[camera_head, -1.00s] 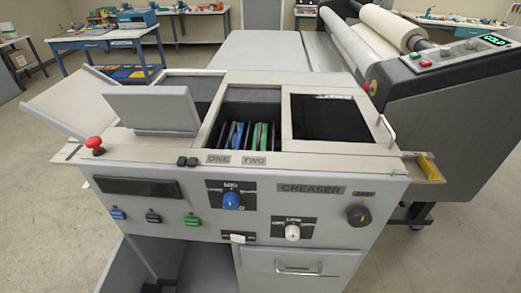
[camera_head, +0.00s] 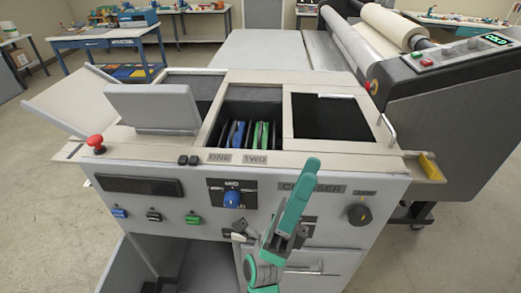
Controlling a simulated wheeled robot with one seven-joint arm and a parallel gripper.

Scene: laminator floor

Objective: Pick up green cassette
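The green cassette (camera_head: 260,135) stands upright in the right slot, above the label TWO, in the open middle bay of the grey creaser machine (camera_head: 150,168). A blue cassette (camera_head: 236,134) stands upright beside it on the left, above the label ONE. My gripper (camera_head: 293,212), green and dark grey, is in front of the machine's front panel, lower and to the right of the cassettes in the picture. It is apart from both cassettes.
A raised grey lid (camera_head: 152,107) stands left of the bay. A dark open bay (camera_head: 326,116) lies to the right, with a metal handle (camera_head: 386,131) beyond it. A red button (camera_head: 95,143) sits at the left edge. A large roller machine (camera_head: 450,100) stands behind right.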

